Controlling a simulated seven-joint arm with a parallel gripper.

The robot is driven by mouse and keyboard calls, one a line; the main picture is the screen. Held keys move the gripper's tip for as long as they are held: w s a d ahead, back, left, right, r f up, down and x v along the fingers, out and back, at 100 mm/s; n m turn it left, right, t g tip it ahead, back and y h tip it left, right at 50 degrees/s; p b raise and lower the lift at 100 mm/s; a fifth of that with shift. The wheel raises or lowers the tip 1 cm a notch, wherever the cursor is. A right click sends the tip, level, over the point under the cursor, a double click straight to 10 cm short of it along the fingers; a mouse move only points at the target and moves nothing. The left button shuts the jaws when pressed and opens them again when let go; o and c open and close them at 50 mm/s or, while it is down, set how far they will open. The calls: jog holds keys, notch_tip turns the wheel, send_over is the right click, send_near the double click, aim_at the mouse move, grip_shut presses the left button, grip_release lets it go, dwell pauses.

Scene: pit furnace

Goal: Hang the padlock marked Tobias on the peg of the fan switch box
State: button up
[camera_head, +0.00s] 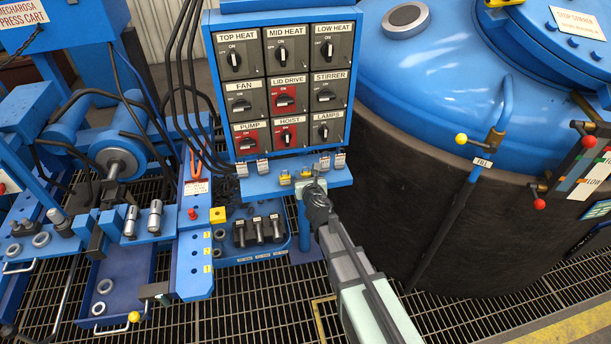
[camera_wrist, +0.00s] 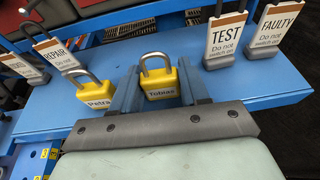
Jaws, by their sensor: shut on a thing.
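The yellow Tobias padlock (camera_wrist: 160,88) has a silver shackle and stands upright on the blue shelf in the wrist view, its name facing me. My gripper (camera_wrist: 158,88) is shut on it, one finger on each side. In the head view, my gripper (camera_head: 314,186) is at the shelf's front edge, right of its middle.
The yellow Petra padlock (camera_wrist: 94,92) stands just left of my gripper. Tagged lockouts stand along the shelf (camera_head: 258,187), including TEST (camera_wrist: 225,40) and FAULTY (camera_wrist: 273,42) at right. Black cables (camera_head: 190,90) hang left of the panel. A large vessel (camera_head: 440,150) stands at right.

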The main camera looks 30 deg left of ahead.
jog(key=shift+r, duration=0.45)
dwell(0.6)
jog(key=shift+s, duration=0.1)
jog(key=s+d, duration=0.4)
jog(key=d, duration=0.1)
jog(key=shift+s, duration=0.4)
dwell(1.1)
dwell(0.3)
jog(key=shift+w+a, duration=1.55)
dwell(3.0)
